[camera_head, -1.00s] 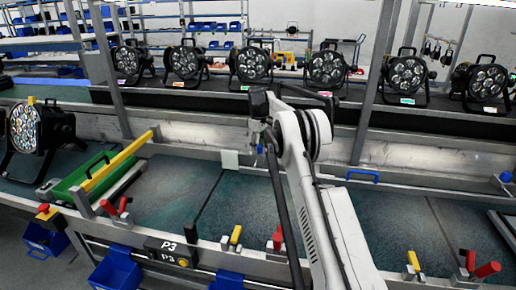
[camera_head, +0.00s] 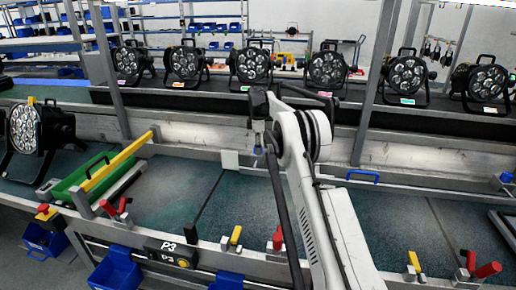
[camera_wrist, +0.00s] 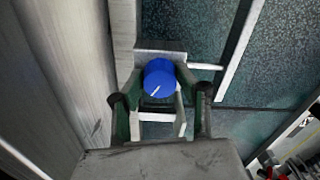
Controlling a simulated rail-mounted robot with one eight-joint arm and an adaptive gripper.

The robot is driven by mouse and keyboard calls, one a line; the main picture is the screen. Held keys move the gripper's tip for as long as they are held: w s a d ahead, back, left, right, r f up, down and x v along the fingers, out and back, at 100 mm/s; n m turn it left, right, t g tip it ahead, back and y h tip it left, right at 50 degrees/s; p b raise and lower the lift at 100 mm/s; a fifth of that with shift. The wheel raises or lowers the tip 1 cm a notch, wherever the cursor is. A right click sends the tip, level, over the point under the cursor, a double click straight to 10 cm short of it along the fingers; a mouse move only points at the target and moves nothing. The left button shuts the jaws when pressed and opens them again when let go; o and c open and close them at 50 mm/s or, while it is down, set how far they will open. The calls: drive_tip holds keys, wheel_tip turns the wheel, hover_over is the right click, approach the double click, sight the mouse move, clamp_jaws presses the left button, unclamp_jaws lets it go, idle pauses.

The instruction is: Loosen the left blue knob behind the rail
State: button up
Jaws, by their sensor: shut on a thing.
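The left blue knob (camera_wrist: 159,76) shows in the wrist view as a round blue cap with a white pointer line running toward the lower left. It sits in front of a pale square block behind the rail. My gripper (camera_wrist: 161,95) is shut on the knob, with one dark finger on each side of it. In the head view my gripper (camera_head: 258,138) points down at the back rail, and a small bit of the blue knob (camera_head: 258,150) shows below it. The finger contact points are partly hidden.
A second blue knob (camera_head: 506,177) is at the far right of the rail. A green tray with a yellow bar (camera_head: 120,160) lies to the left. Several par cans stand on the back shelf.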

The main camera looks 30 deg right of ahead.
idle(0.3)
drive_tip(key=o, duration=1.2)
drive_tip(key=shift+c, duration=0.2)
drive_tip(key=shift+r, duration=0.1)
wheel_tip(320, 180, up, 12)
